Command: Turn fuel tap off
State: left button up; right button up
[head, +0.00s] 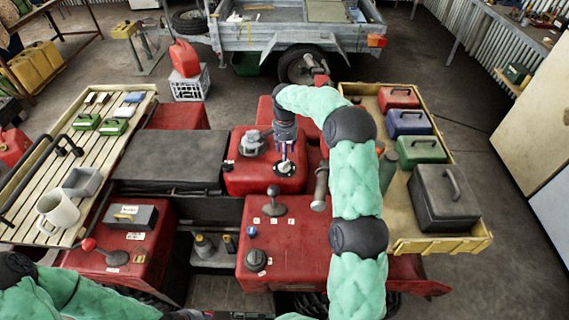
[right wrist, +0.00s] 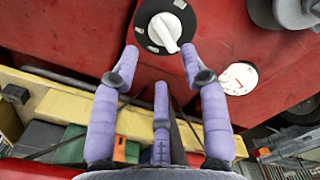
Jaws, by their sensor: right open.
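The fuel tap (right wrist: 165,27) is a white knob with a pointed lever on a round black plate with small pale labels. It sits on the red bodywork at the top of the right wrist view, its lever pointing down and slightly right. In the head view the black plate (head: 285,169) shows below my right gripper (head: 287,158). In the right wrist view my right gripper (right wrist: 160,65) is open, with purple fingers spread on either side of the tap's lower edge. Nothing is between the fingers; contact cannot be told. My left gripper is out of view; only its sleeved arm shows at lower left.
A grey cap (head: 252,143) stands left of the tap, and a white dial (right wrist: 239,77) lies right of it in the wrist view. A lever with a dark knob (head: 273,205) rises nearer me. A yellow rack (head: 440,243) with several cases is on the right, a slatted rack (head: 30,222) on the left.

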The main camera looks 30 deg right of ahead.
aim_at(285, 164)
notch_tip(285, 164, down, 7)
jog(key=shift+f, duration=0.2)
dwell(0.3)
grip_shut()
